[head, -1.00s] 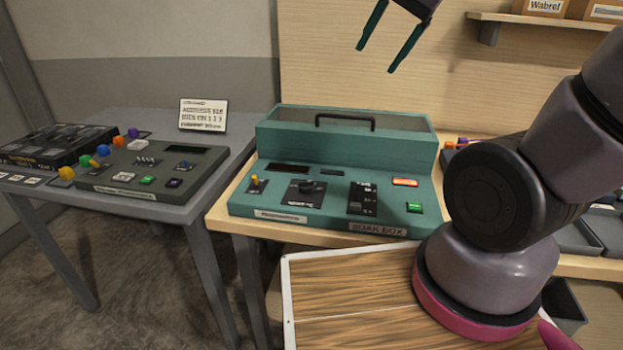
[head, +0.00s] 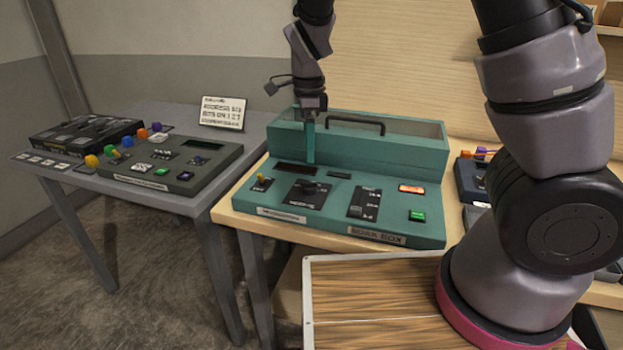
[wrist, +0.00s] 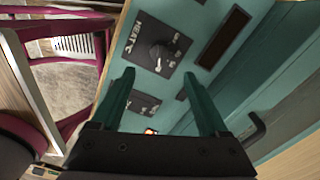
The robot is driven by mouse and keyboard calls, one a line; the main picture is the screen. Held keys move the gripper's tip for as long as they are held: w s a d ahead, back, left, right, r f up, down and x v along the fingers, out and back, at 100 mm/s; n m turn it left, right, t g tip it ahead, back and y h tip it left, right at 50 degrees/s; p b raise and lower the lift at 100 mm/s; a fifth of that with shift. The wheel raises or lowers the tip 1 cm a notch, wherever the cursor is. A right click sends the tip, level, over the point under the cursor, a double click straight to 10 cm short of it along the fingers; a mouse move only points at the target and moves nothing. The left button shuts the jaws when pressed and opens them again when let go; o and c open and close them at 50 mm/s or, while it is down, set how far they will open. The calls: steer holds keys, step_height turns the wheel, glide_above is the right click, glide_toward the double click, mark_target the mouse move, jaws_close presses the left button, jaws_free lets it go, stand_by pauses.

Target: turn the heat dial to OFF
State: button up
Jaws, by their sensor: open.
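The heat dial is a black knob (head: 308,187) on a dark square plate on the teal console (head: 240,208). It also shows in the wrist view (wrist: 160,53), under the word HEAT with small marks around it. Which mark it points to is too small to tell. My gripper (head: 310,160) points down over the back of the panel, near the dark display and behind the dial. In the wrist view my gripper (wrist: 157,82) is open, with two teal fingers apart and nothing between them. The dial is beyond the fingertips, apart from them.
The console also has a yellow-tipped toggle (head: 262,182), a slider plate (head: 364,204), an orange button (head: 411,189) and a green button (head: 416,215). A raised teal housing with a black handle (head: 355,122) stands behind. Another console (head: 165,165) is on the grey table at left.

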mark_target(309, 187)
step_height(309, 187, down, 10)
steer(key=shift+r, duration=0.2)
jaws_close()
